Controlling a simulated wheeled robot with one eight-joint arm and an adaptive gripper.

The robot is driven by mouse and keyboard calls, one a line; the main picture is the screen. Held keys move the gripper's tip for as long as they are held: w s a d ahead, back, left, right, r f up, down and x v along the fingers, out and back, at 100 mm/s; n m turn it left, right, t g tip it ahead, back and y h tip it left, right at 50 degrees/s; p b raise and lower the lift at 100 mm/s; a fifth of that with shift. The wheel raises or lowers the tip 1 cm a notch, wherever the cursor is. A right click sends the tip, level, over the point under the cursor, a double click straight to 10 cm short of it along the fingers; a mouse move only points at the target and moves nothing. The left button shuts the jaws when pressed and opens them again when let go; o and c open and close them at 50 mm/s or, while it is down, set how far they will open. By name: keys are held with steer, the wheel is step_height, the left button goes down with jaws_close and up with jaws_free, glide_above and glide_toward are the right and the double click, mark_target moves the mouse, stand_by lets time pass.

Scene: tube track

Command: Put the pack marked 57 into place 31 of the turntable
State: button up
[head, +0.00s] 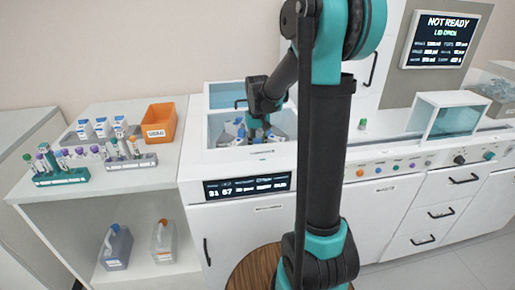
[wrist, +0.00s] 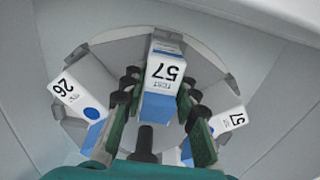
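The pack marked 57 (wrist: 165,75) is white with a blue part, and sits in the middle of the wrist view over the grey round turntable (wrist: 112,52). My gripper (wrist: 160,95) has one finger on each side of this pack, with the fingertips close to its sides. Whether they touch it is not clear. In the head view my gripper (head: 257,125) reaches down into the turntable well, where the packs are partly hidden by the arm. Whether the pack rests fully in its place cannot be seen.
A display (head: 247,187) on the machine front shows 31 and 57. An orange bin (head: 158,125) and tube racks (head: 62,170) stand on the left bench.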

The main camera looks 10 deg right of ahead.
steer(key=o, duration=0.5)
steer(key=shift+r, duration=0.1)
step_height(320, 180, up, 12)
steer(key=shift+f, duration=0.1)
stand_by(0.6)
